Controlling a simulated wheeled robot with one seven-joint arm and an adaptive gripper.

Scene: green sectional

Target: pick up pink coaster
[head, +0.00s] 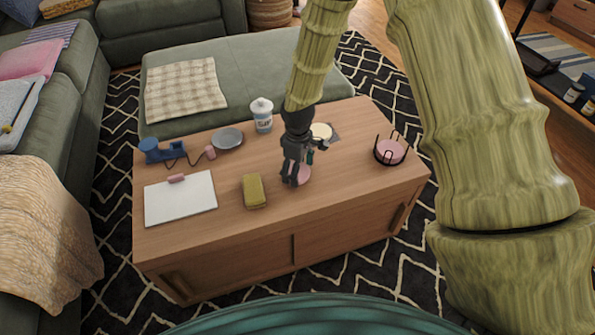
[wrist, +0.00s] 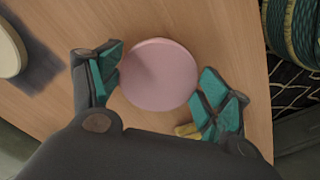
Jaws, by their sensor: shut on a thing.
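The pink coaster (wrist: 159,75) is a flat round disc between the two teal-padded fingers of my gripper (wrist: 163,88). In the head view the coaster (head: 303,175) shows partly behind my dark gripper (head: 295,178), over the front middle of the wooden table (head: 270,245). My gripper is shut on the coaster, with a finger at each side of its edge. I cannot tell whether the coaster is clear of the tabletop.
A black wire holder (head: 390,151) with a pink disc inside stands at the right. A yellow-green block (head: 253,191) and white clipboard (head: 181,199) lie left. Behind are a cream round thing (head: 321,131), white jar (head: 262,114) and grey dish (head: 228,138).

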